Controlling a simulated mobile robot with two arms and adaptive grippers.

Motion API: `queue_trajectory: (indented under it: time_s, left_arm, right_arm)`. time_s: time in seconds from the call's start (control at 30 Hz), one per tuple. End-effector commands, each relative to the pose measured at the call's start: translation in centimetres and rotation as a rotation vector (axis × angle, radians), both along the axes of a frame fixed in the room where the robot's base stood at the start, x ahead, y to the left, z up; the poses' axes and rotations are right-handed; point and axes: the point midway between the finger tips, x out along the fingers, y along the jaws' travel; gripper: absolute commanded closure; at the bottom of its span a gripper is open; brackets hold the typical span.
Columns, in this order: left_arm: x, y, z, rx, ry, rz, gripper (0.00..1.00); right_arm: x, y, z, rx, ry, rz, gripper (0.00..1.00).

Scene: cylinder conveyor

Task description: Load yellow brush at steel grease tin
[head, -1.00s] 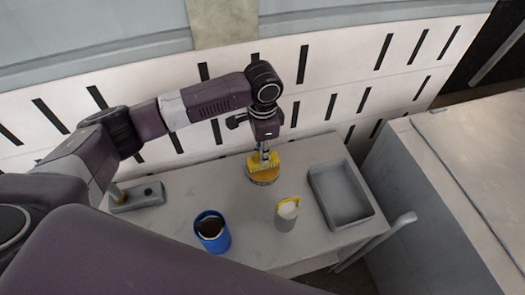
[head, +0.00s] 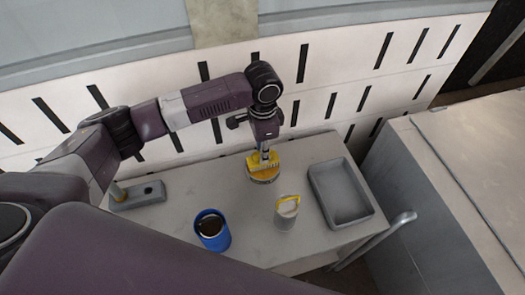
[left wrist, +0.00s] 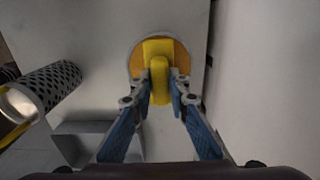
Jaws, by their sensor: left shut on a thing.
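The yellow brush (head: 258,166) is held in my left gripper (head: 264,153), which points down and is shut on it. The steel grease tin (head: 264,180) is round and low, with orange grease inside, and stands near the back of the table. The brush head is over the tin and appears to be at the grease; exact contact is hard to tell. In the left wrist view, the brush (left wrist: 158,80) sits between the blue fingers, in front of the tin's orange grease (left wrist: 182,56). The brush covers part of the tin. My right gripper is not in view.
A blue can (head: 222,243) with dark contents stands at the front. A grey perforated cup with a yellow handle (head: 286,216) is right of it. A grey tray (head: 345,208) lies at the right. A grey holder block (head: 140,197) is at the left. A slotted wall rises behind.

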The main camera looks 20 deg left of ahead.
Motion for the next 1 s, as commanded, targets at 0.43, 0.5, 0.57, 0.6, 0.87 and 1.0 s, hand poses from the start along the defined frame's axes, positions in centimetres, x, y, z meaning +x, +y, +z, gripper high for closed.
queue_trajectory:
  time_s: [0.43, 0.5, 0.57, 0.6, 0.87, 1.0]
  left_arm:
    - [0.02, -0.02, 0.02, -0.001, -0.001, 0.0, 1.0]
    - [0.02, -0.03, 0.01, -0.001, -0.001, 0.0, 1.0]
    - [0.02, -0.03, 0.01, -0.001, -0.001, 0.0, 1.0]
    - [0.02, -0.03, 0.01, -0.001, -0.001, 0.0, 1.0]
    - [0.02, -0.03, -0.02, -0.001, -0.001, 0.0, 1.0]
    - [0.02, -0.03, -0.04, -0.001, -0.001, 0.0, 1.0]
  right_arm:
    - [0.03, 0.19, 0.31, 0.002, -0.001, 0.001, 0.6]
    - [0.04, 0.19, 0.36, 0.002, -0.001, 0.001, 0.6]
    - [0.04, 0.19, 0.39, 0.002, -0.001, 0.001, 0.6]
    - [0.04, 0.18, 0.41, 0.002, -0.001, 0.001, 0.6]
    - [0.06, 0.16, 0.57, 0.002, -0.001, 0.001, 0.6]
    - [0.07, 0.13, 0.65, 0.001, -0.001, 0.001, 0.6]
